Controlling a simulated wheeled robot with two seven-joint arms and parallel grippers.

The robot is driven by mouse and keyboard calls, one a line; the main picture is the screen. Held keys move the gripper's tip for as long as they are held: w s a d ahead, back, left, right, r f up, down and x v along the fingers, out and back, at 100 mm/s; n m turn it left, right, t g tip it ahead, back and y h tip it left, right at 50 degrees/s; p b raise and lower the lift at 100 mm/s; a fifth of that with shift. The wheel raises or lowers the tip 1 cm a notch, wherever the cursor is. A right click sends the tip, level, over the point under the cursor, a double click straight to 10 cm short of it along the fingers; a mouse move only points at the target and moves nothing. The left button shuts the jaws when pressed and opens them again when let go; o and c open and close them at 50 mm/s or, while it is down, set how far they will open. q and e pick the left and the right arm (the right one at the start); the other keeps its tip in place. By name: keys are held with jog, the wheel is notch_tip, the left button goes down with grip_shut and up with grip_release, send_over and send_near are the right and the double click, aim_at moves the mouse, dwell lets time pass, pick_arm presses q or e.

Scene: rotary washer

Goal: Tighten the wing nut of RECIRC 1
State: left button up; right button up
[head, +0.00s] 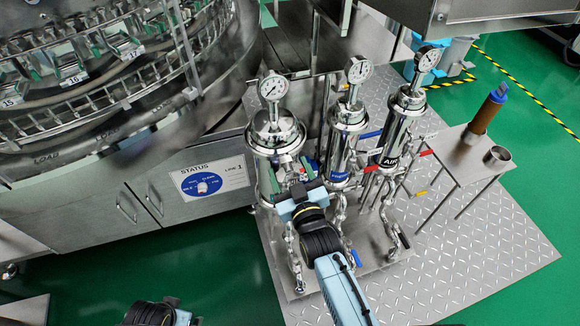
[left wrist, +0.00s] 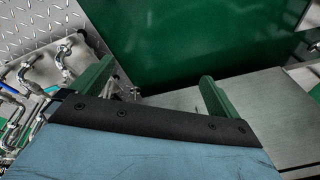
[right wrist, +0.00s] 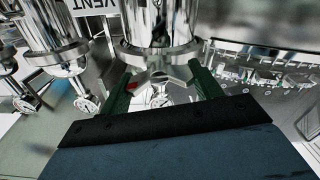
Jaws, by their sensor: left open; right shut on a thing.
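Three steel filter housings with gauges stand on a diamond-plate base. The left housing (head: 275,130) is nearest the washer; its label is hidden behind my right gripper (head: 290,171), so I cannot read RECIRC 1. In the right wrist view, my right gripper (right wrist: 162,82) has its green fingers on either side of small silver metal at the clamp below that housing (right wrist: 160,25). This looks like the wing nut (right wrist: 158,76), but its shape is partly hidden. My left gripper (left wrist: 155,85) has its fingers wide apart and empty, over green floor and a steel surface.
The middle housing (head: 342,140) and the right housing (head: 395,125) stand close beside it, with pipes and valve handles below. A small steel table (head: 455,160) holds a brown bottle (head: 487,110) and a cup (head: 497,157). The washer's status panel (head: 205,185) is at the left.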

pick_arm(q)
jog(key=shift+s+a+f+p, duration=0.1)
jog(key=shift+s+f+p, duration=0.2)
jog(key=shift+s+f, duration=0.45)
jog(key=shift+s+a+f+p, duration=0.1)
jog(key=shift+s+f+p, duration=0.25)
jog(key=shift+f, duration=0.55)
pick_arm(e)
jog(key=shift+m, duration=1.2)
pick_arm(q)
jog(key=shift+s, duration=0.15)
